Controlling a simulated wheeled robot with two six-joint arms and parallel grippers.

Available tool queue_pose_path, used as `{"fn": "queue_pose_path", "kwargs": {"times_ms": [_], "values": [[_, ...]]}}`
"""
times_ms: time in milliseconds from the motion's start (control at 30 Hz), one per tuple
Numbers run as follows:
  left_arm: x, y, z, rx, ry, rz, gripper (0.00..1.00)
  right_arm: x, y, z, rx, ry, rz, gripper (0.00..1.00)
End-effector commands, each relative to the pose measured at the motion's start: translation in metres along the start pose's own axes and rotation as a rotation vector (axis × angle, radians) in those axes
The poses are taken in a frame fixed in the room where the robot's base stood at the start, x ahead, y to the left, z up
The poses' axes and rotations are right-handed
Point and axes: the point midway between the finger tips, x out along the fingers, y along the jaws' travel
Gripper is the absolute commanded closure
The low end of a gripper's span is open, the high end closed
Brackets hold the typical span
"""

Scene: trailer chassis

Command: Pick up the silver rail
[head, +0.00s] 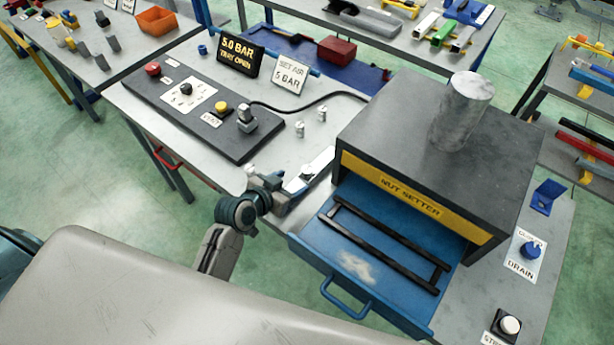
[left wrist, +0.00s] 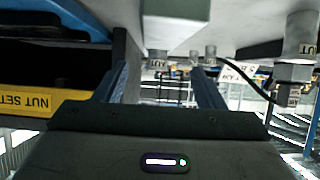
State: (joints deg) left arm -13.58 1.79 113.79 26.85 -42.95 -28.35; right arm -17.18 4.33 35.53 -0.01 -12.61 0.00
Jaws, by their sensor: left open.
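A bare silver rail (head: 428,21) lies on the back table at the top right of the head view, beside a green rail (head: 444,33). Another silver piece (head: 462,38) lies just right of the green one; I cannot tell which is meant. My left gripper (head: 278,188) is over the front edge of the near table, left of the nut setter, far from these rails. In the left wrist view its two fingers (left wrist: 162,88) are apart with nothing held between them. My right gripper is not in view.
The nut setter (head: 440,133) stands right of my left gripper, its blue drawer (head: 352,262) pulled out with a black frame inside. A control panel (head: 205,110) with buttons and a black cable lies to the left. A red box (head: 337,50) sits on a blue tray behind.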

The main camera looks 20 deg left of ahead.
Motion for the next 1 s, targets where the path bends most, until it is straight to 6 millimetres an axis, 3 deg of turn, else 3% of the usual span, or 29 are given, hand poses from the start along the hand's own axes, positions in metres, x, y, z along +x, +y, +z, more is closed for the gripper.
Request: {"fn": "queue_pose_path", "kwargs": {"times_ms": [333, 633, 967, 1000], "values": [[0.025, 0.002, -0.002, -0.002, -0.002, 0.001, 0.37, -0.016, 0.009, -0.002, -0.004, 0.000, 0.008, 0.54], [0.061, 0.004, 0.000, -0.001, -0.001, 0.000, 0.37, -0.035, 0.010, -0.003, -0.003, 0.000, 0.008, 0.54], [0.067, 0.004, 0.002, 0.000, 0.000, 0.000, 0.37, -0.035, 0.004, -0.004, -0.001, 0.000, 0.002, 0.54], [0.067, 0.004, 0.002, 0.000, 0.000, -0.001, 0.43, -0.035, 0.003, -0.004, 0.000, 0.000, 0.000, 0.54]]}}
